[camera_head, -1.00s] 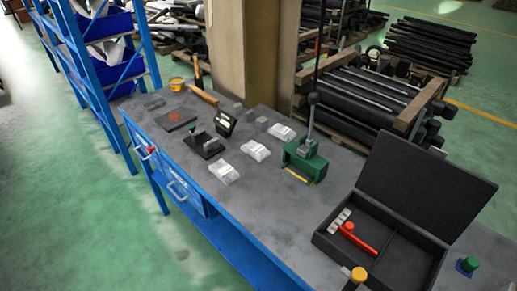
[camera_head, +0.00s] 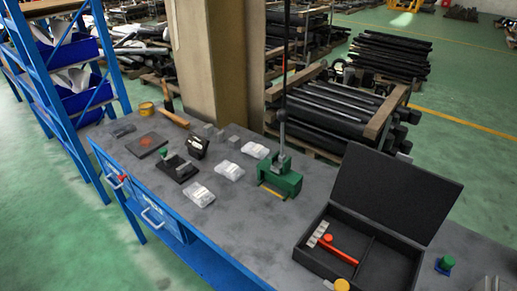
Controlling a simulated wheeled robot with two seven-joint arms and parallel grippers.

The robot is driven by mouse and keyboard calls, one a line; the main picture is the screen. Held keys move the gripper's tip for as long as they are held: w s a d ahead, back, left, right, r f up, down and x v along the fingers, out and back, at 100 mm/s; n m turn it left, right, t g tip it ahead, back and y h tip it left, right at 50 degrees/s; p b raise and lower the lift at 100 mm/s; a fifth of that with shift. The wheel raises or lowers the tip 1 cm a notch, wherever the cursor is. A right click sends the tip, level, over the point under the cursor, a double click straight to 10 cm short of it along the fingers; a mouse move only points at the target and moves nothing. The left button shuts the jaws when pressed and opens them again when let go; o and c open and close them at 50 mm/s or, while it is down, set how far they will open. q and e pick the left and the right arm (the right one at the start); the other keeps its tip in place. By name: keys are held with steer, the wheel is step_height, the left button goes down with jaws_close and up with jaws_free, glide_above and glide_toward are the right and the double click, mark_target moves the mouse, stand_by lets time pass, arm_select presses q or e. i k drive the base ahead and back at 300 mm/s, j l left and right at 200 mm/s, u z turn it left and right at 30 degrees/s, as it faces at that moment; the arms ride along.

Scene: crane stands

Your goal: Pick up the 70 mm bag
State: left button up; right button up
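Several clear bags with white labels lie on the grey workbench (camera_head: 235,225). The nearest bag (camera_head: 198,194) is left of centre, a second bag (camera_head: 229,171) lies behind it to the right, and a third bag (camera_head: 255,150) lies farther back beside the green press. The label sizes are too small to read, so I cannot tell which is the 70 mm bag. Neither of my grippers shows in the head view.
A green press (camera_head: 280,180) with a tall lever stands right of the bags. An open black case (camera_head: 318,262) holds a red-handled tool at the right. A black stand (camera_head: 176,169), a dark plate (camera_head: 146,144) and a hammer (camera_head: 173,117) lie left. Blue shelving (camera_head: 90,110) stands left.

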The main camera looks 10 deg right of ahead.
mark_target(197, 193)
steer(key=z, duration=0.4)
steer(key=i+j+z, duration=0.1)
steer(key=j+z, duration=0.35)
steer(key=j, duration=0.15)
steer(key=j+z, duration=0.5)
steer(key=j, duration=0.15)
